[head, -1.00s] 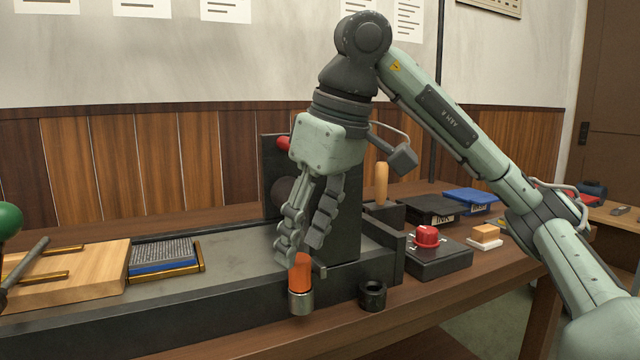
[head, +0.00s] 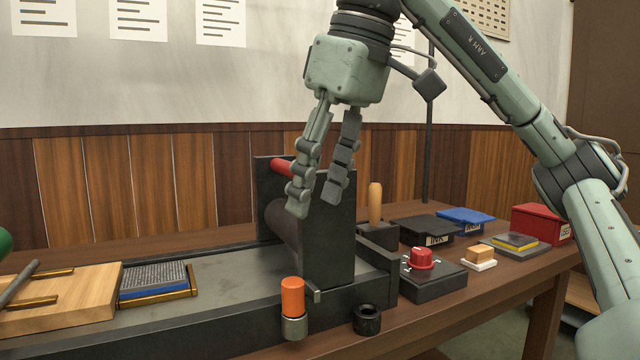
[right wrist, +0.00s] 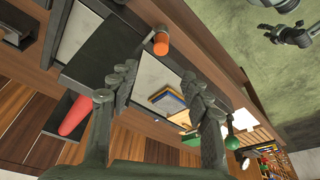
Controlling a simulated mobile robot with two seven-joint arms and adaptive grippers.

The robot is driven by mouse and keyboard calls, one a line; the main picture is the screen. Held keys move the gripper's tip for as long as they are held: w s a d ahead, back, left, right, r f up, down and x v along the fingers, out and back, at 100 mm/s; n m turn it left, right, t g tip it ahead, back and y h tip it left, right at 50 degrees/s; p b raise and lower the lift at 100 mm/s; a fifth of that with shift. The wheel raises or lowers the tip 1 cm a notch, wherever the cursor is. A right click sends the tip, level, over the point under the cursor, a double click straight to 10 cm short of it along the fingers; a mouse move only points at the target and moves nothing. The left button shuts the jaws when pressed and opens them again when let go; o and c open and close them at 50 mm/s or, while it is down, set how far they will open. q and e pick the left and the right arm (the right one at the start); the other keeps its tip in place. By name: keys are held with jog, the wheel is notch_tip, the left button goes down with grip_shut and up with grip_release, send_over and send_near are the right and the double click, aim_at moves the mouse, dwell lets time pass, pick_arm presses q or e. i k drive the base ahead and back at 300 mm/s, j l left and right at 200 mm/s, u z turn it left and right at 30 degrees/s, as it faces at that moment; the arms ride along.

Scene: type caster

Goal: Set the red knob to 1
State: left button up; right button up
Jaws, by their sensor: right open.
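The red knob (head: 421,258) sits on top of a dark control box (head: 432,280) on the right part of the bench. Small white marks show around the knob; I cannot read the numbers or tell its setting. My right gripper (head: 318,205) is open and empty, pointing down, above and left of the knob, in front of the press's upright plate. In the right wrist view its two fingers (right wrist: 165,85) are spread, with nothing between them. The knob cannot be made out in the right wrist view.
An orange-handled part (head: 292,296) stands at the press's front edge, also in the right wrist view (right wrist: 161,44). A black ring (head: 367,320), wooden-handled tool (head: 375,203), orange-topped block (head: 480,255) and ink pads (head: 428,228) surround the box.

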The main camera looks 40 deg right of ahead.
aim_at(421, 257)
jog(key=k, duration=1)
